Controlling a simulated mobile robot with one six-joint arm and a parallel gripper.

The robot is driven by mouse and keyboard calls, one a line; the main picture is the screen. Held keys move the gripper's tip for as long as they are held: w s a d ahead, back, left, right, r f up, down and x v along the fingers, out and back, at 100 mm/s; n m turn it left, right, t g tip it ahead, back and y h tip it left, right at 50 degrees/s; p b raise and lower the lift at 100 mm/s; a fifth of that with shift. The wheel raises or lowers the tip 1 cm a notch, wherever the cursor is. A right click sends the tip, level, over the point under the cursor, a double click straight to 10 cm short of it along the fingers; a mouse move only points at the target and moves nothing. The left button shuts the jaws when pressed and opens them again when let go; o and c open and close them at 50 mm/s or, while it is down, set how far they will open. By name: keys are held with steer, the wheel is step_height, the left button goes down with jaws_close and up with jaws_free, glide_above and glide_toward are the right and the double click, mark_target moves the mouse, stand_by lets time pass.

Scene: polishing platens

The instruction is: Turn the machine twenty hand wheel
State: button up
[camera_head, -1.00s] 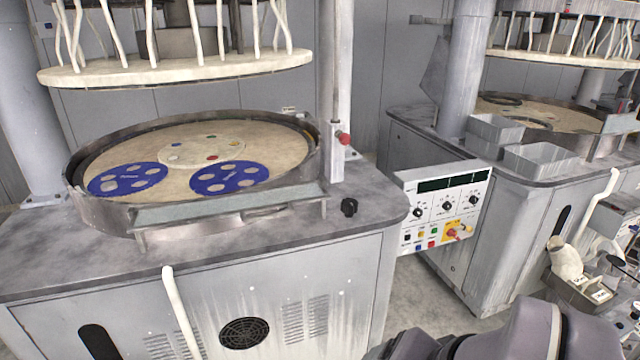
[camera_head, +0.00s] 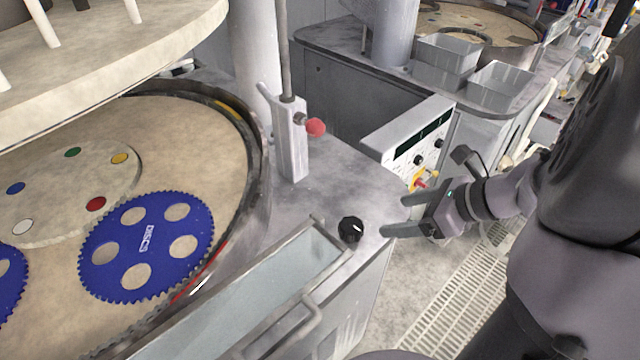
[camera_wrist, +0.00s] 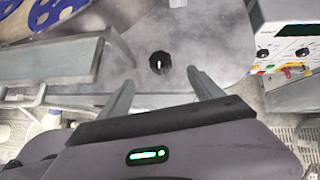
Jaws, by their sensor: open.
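The hand wheel looks like a small black knob (camera_head: 351,229) with a pale mark, on the grey top of the machine near its front right corner. It also shows in the wrist view (camera_wrist: 160,63), ahead of the fingertips and roughly midway between them. My gripper (camera_head: 392,216) is to the right of the knob in the head view, apart from it, with its two fingers spread and nothing between them. In the wrist view both fingers of my gripper (camera_wrist: 160,75) show, one on each side of the knob.
A metal trough (camera_head: 255,300) with a rail lies left of the knob. A post with a red ball handle (camera_head: 315,127) stands behind it. A control panel (camera_head: 420,150) is behind my gripper. The round platen with a blue disc (camera_head: 147,245) is at the left.

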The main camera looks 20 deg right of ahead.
mark_target(352, 225)
steer(key=b+x, duration=0.5)
steer(key=x, duration=1)
steer(key=shift+a+f+b, duration=0.15)
steer(key=shift+f+b, duration=0.1)
steer(key=shift+b, duration=0.15)
steer(key=c, duration=1.4)
steer(key=shift+o, duration=0.2)
